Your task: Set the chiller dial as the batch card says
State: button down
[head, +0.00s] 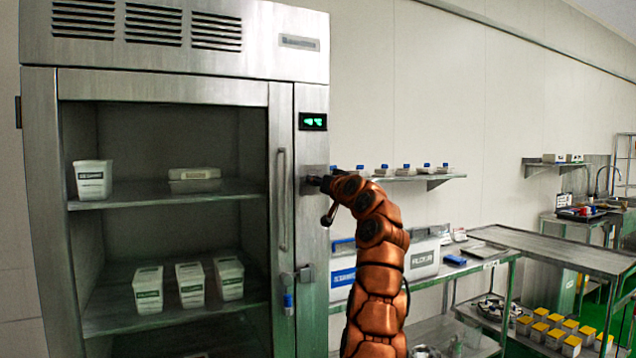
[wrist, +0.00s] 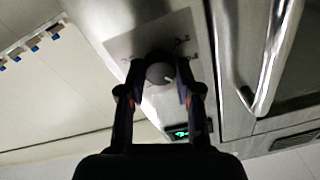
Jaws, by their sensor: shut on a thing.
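The chiller (head: 310,220) is a tall steel cabinet at the left of the head view. Its green display (head: 313,121) is lit, too small to read surely; it also shows in the wrist view (wrist: 180,133). In the wrist view the dark round chiller dial (wrist: 160,73) sits on a grey plate (wrist: 125,45) with small marks that I cannot read. A pale pointer mark shows on its face. My gripper (wrist: 161,72) has one finger on each side of the dial and is shut on it. In the head view my gripper (head: 315,183) hides the dial. I cannot make out a batch card.
The chiller's long door handle (head: 282,200) stands left of my gripper and shows in the wrist view (wrist: 272,60). A wall shelf (head: 420,178) with blue-capped containers and a steel table (head: 560,255) are to the right. White tubs stand inside the chiller.

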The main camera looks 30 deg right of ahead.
dwell(0.6)
jog(key=c, duration=0.8)
grip_release()
jog(key=shift+s, duration=0.1)
jog(key=s, duration=1.1)
jog(key=shift+s+a+f, duration=0.3)
jog(key=shift+s, duration=0.1)
